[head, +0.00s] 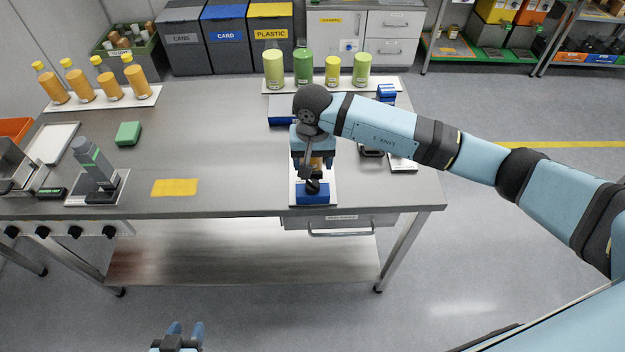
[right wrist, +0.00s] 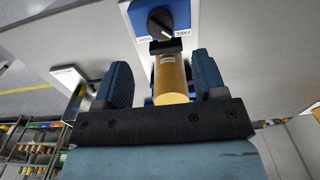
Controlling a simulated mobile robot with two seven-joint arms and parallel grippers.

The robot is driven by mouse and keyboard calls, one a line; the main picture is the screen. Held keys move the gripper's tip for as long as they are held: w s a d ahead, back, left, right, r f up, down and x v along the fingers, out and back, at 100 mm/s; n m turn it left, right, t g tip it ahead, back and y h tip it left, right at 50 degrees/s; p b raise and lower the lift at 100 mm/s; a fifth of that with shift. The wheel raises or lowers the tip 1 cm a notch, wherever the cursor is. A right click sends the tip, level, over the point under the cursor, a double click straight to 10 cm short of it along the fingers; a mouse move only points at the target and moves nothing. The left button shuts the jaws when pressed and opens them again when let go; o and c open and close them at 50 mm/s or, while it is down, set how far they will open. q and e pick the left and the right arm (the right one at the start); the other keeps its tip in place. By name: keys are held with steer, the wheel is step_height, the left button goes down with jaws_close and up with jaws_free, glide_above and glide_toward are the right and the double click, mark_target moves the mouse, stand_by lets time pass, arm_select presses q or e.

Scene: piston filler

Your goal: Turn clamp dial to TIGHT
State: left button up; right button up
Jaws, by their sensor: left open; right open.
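The clamp dial (right wrist: 160,21) is a black knob on a blue block (right wrist: 178,10), with small white labels beside it. One label (right wrist: 183,34) appears to read FREE; the other (right wrist: 144,40) is hard to read. A light mark on the knob seems to lie towards the FREE side. The dial also shows in the head view (head: 313,187), at the bench's front edge. My right gripper (right wrist: 165,82) is open, its fingers either side of a yellow-orange cylinder (right wrist: 171,76), with visible gaps. The dial lies beyond the fingertips. My left gripper (head: 184,332) is open and empty, low in front of the bench.
Yellow-orange bottles (head: 80,82) stand on a tray at the back left, green ones (head: 304,66) at the back. A green block (head: 128,133), a yellow mat (head: 175,187) and a grey device (head: 92,162) are on the left. The bench middle is clear.

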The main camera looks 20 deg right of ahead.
mark_target(313, 184)
step_height(313, 184, down, 8)
steer(key=shift+f+p, duration=0.25)
steer(key=shift+p, duration=0.4)
steer(key=shift+c, duration=0.2)
steer(key=c, duration=0.9)
